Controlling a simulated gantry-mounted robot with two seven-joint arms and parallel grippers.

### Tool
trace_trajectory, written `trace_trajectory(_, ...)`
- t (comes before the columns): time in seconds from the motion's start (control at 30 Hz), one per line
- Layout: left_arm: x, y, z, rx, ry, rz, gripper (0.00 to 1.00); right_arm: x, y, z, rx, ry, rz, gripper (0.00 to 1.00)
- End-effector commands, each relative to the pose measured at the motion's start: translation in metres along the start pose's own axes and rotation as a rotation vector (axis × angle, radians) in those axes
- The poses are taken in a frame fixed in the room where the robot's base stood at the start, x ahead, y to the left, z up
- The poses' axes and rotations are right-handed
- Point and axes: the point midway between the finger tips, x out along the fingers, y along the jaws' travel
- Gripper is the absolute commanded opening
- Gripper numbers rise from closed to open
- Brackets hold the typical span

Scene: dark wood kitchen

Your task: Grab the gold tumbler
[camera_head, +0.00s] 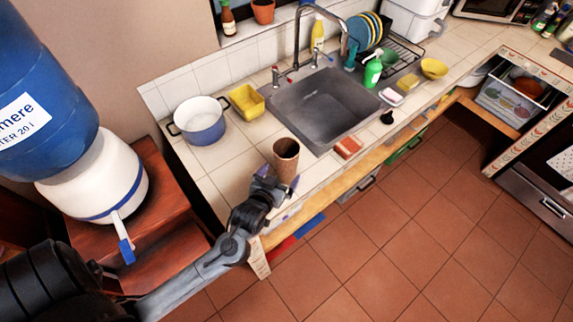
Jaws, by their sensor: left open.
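The tumbler (287,157), a brownish-gold open-topped cup, stands upright near the front edge of the tiled counter, left of the sink. My left gripper (273,179) is open at the tumbler's near lower side. It overlaps the lower left of the tumbler in the picture; I cannot tell whether it touches it or whether the fingers are around it. The tumbler's base is partly hidden by the gripper. My right gripper is not in view.
A blue and white pot (201,126) and a yellow container (247,102) stand behind the tumbler. The grey sink (322,112) is right of them. A reddish sponge or block (348,147) lies near the counter edge. A large blue water bottle (42,95) stands at left.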

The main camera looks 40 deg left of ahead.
Motion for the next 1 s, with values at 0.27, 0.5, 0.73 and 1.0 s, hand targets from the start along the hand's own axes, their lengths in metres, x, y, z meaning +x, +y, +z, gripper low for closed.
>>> trace_trajectory(0.27, 0.029, -0.004, 0.002, 0.003, 0.001, -0.001, 1.00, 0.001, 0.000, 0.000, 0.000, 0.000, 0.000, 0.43)
trace_trajectory(0.5, 0.050, -0.004, 0.002, 0.001, 0.000, 0.000, 1.00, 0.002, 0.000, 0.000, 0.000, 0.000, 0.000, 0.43)
trace_trajectory(0.73, 0.052, -0.004, 0.002, 0.000, 0.000, 0.000, 1.00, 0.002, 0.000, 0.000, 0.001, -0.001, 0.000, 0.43)
trace_trajectory(1.0, 0.051, -0.004, 0.003, 0.000, 0.000, 0.000, 0.63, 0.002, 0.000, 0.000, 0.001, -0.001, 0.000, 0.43)
